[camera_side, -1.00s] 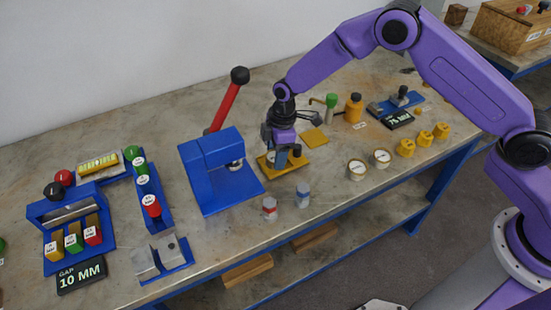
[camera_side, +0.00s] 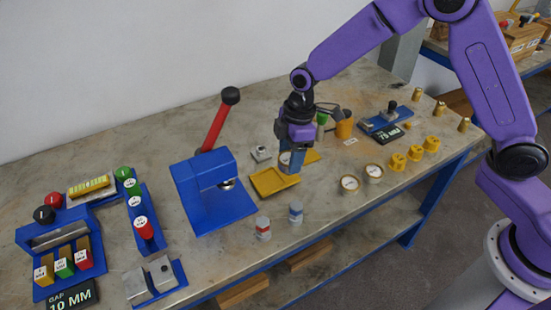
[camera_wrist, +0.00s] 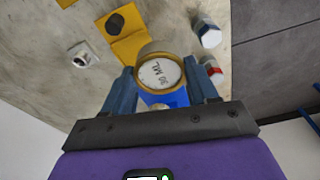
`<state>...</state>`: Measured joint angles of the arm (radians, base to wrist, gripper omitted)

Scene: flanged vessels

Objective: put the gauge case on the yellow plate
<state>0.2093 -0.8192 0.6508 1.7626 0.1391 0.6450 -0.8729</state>
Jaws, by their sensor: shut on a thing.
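My gripper (camera_side: 291,163) is shut on the gauge case (camera_wrist: 160,72), a round piece with a brass rim and a white face reading "30 ML" in the wrist view. In the side view my fingers mostly hide it. It is held over or just beyond the right end of a yellow tray-like plate (camera_side: 270,183). Any gap beneath it is hard to judge. The wrist view shows this yellow plate (camera_wrist: 131,47) with a dark round patch or piece on it. A second, flat yellow piece (camera_side: 312,156) lies behind my gripper, partly hidden.
A blue press (camera_side: 212,195) with a red lever stands left. A small grey fixture (camera_side: 261,154) is behind the tray. Red-banded (camera_side: 263,229) and blue-topped (camera_side: 296,213) bottles stand in front.

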